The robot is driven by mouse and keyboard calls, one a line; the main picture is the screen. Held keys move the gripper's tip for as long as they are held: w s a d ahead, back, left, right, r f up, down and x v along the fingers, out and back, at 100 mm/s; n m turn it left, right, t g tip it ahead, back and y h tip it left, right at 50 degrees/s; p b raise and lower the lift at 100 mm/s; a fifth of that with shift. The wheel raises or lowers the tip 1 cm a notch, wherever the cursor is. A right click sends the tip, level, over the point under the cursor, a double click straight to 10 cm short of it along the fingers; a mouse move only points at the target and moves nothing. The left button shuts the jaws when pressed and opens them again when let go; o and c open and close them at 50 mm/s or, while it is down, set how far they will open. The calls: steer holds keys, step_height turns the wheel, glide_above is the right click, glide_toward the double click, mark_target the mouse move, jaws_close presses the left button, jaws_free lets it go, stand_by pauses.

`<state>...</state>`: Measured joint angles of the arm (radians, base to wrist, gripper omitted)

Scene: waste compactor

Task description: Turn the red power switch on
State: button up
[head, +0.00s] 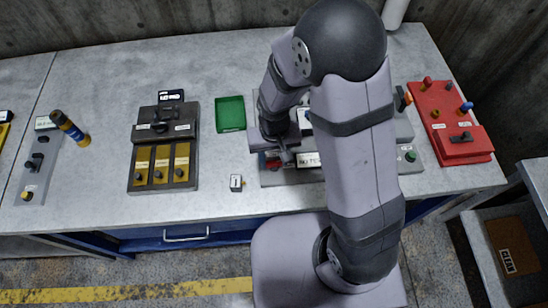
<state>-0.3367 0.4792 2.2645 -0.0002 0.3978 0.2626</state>
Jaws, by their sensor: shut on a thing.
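The red power switch (272,162) is a small red part at the left end of a grey panel (273,177) on the table, in the head view. My gripper (281,159) is directly over it, with its fingers down at the switch and shut on it. The fingers and wrist cover most of the switch, so its position cannot be made out. My arm hides the middle of the panel. A partly covered white label shows to the right of the switch, and a green button (410,156) is at the panel's right end.
A green tray (230,113) and a black panel with yellow plates (161,166) stand to the left. A small white block (236,183) lies near the front edge. A red board (437,98) with coloured knobs is at right. Bare table lies between them.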

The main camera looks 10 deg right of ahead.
steer(key=n, duration=0.3)
steer(key=shift+n, duration=0.4)
steer(key=n, duration=0.4)
steer(key=shift+n+p, duration=0.3)
steer(key=shift+p, duration=0.05)
steer(key=n, duration=0.4)
steer(key=shift+n, duration=2.4)
steer(key=o, duration=1)
steer(key=shift+o, duration=0.2)
steer(key=shift+r, duration=0.2)
